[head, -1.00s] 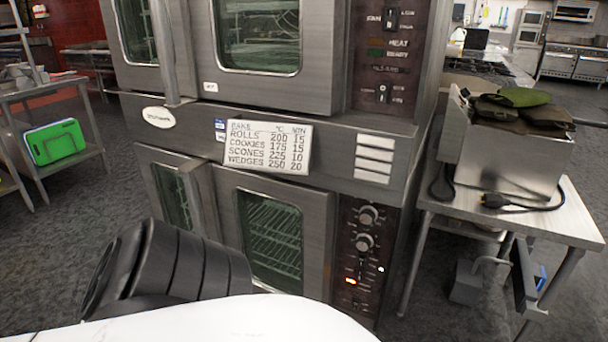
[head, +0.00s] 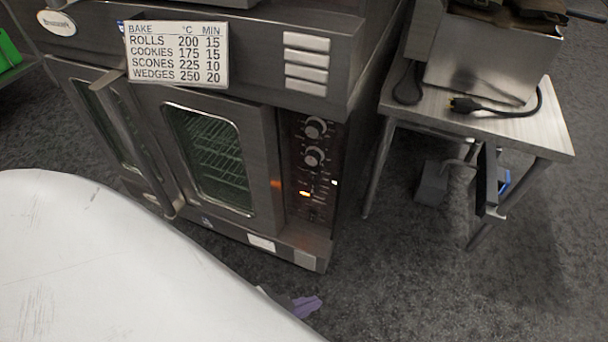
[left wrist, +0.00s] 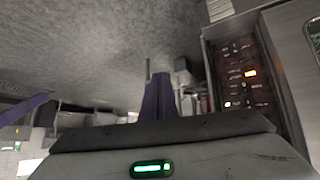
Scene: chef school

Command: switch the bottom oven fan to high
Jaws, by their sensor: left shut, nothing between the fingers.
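The bottom oven (head: 265,160) has a dark control panel (head: 296,170) on the right of its door, with two round knobs, small switches and a lit orange light. The fan switch's lettering and position are too small to read. The panel also shows upside down at the right of the left wrist view (left wrist: 232,88). My left gripper (head: 306,306) shows only its purple fingertips, low in the head view, below and in front of the oven, apart from the panel. Its purple fingers (left wrist: 158,97) are together and empty in the left wrist view. My right gripper is not identifiable.
A steel table (head: 470,118) with a metal box and a black cord stands right of the oven. Bare grey floor (head: 400,275) lies in front. A baking chart (head: 177,53) is fixed above the oven door. My white arm covers the lower left.

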